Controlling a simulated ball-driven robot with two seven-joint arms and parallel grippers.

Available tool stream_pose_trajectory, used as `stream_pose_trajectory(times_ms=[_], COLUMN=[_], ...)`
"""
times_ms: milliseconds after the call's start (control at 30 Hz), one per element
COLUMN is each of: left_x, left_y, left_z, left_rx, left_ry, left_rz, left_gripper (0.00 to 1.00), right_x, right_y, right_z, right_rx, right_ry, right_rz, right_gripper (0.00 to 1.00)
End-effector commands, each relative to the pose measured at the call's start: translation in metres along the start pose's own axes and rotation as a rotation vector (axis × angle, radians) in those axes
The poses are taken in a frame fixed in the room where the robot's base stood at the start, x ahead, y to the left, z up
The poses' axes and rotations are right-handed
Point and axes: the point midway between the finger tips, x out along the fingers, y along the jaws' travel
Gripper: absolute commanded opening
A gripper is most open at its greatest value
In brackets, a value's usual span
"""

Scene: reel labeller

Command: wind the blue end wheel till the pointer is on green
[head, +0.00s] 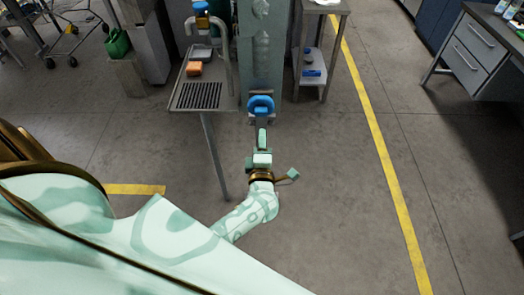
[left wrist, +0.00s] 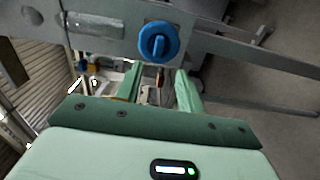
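The blue end wheel (head: 261,105) sits at the lower front end of the grey-green machine column in the head view. In the left wrist view the blue wheel (left wrist: 158,41) is a round knob with a raised bar across its face, mounted on a grey beam. My left gripper (head: 262,133) is just on the near side of the wheel. In the left wrist view the two green fingers of my left gripper (left wrist: 159,82) stand apart with nothing held between them, and the wheel appears above the gap. I cannot make out the pointer or a green mark. My right gripper is not in view.
A metal sink stand (head: 175,98) with an orange block (head: 194,69) is left of the column. A small grey table (head: 316,58) with blue items stands to the right. A drawer desk (head: 470,50) is at far right. The floor between is clear, with a yellow line (head: 375,125).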

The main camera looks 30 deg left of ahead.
Motion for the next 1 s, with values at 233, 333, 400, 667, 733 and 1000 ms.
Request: stream_pose_trajectory(times_ms=[233,333,400,667,733,1000], left_x=[-0.048,-0.056,-0.059,-0.059,-0.059,-0.059], left_y=[-0.001,-0.001,-0.001,0.000,0.000,0.000], left_z=[0.000,0.000,0.000,0.001,0.001,0.008], left_rx=[-0.001,0.000,0.000,0.000,0.000,0.034], left_ry=[0.000,0.000,0.000,-0.001,-0.001,-0.039], left_rz=[-0.001,-0.001,0.000,0.000,0.000,0.002], left_gripper=[0.38,0.38,0.38,0.38,0.38,0.38], right_x=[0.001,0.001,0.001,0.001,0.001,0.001], right_y=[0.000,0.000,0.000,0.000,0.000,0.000], right_z=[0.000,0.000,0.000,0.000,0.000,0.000], right_rx=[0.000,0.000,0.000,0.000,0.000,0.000], right_ry=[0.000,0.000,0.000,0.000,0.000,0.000], right_rz=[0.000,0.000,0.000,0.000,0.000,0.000], right_gripper=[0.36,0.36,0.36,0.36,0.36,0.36])
